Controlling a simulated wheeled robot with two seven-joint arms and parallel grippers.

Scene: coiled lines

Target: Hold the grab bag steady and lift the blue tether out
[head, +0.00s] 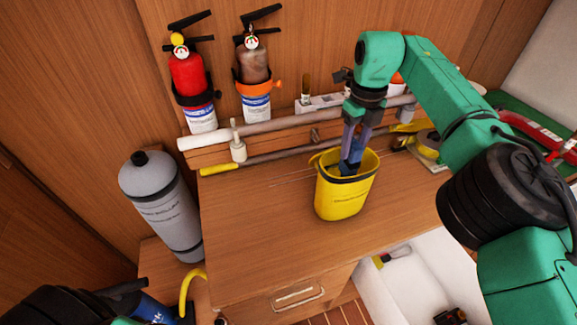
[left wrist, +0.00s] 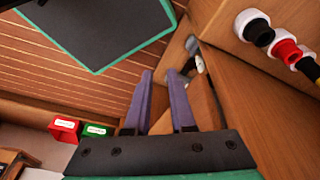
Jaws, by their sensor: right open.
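The yellow grab bag (head: 343,200) stands upright on the wooden cabinet top, its mouth facing up. My right gripper (head: 350,168) points down into the bag's mouth, its purple fingers open and their tips partly hidden by the rim. A dark blue patch shows at the fingertips; I cannot tell whether it is the blue tether or part of the gripper. No tether can be made out clearly. My left gripper (left wrist: 160,75) is open and empty in the left wrist view, away from the bag. In the head view only part of the left arm shows, at the bottom left.
Two fire extinguishers, one red (head: 187,75) and one brown (head: 253,68), hang on the back wall. A grey cylinder (head: 165,208) stands left of the cabinet top (head: 255,245). A pole and rolls lie behind the bag. The wood in front of the bag is clear.

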